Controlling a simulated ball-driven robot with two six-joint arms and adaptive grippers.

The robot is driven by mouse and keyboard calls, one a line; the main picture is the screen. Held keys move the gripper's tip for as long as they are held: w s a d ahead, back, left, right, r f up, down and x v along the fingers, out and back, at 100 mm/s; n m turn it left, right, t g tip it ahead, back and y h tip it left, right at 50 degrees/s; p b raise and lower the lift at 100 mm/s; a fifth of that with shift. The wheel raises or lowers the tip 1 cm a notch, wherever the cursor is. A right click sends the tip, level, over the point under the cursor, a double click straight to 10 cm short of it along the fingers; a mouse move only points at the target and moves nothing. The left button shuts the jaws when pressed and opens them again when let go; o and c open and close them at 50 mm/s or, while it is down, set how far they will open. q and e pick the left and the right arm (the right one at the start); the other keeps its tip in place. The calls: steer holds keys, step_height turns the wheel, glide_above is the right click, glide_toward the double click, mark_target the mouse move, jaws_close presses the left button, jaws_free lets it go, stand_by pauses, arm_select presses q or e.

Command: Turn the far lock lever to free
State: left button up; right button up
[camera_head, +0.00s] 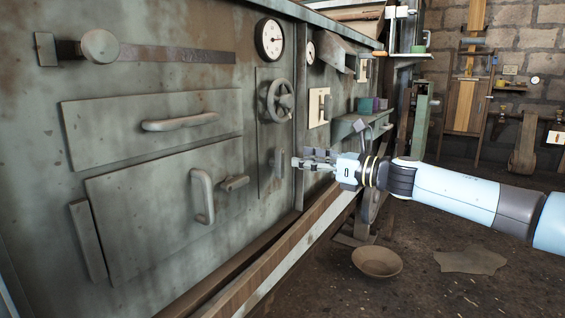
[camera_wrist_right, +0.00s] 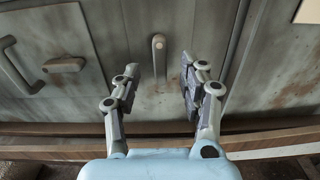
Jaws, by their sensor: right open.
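A grey upright lever (camera_head: 278,163) sits on the panel to the right of the lower door; I take it for the far lock lever. In the right wrist view this lever (camera_wrist_right: 158,58) points roughly straight up and down, with a rounded top end. A second, horizontal lever (camera_head: 234,183) is at the lower door's right edge, and it also shows in the right wrist view (camera_wrist_right: 63,65). My right gripper (camera_head: 303,161) is open in front of the upright lever. In the wrist view the lever appears between the two fingers (camera_wrist_right: 160,75), with no clear contact. My left gripper is out of view.
A handwheel (camera_head: 280,100) and gauge (camera_head: 269,39) are above the lever. The lower door's D-shaped handle (camera_head: 203,195) stands to the left. A wooden beam (camera_head: 285,250) runs along the panel's foot. A bowl (camera_head: 377,261) lies on the floor.

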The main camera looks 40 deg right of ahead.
mark_target(283, 155)
steer(key=x, duration=0.6)
steer(key=shift+w+a, duration=0.15)
steer(key=shift+w, duration=0.15)
jaws_close()
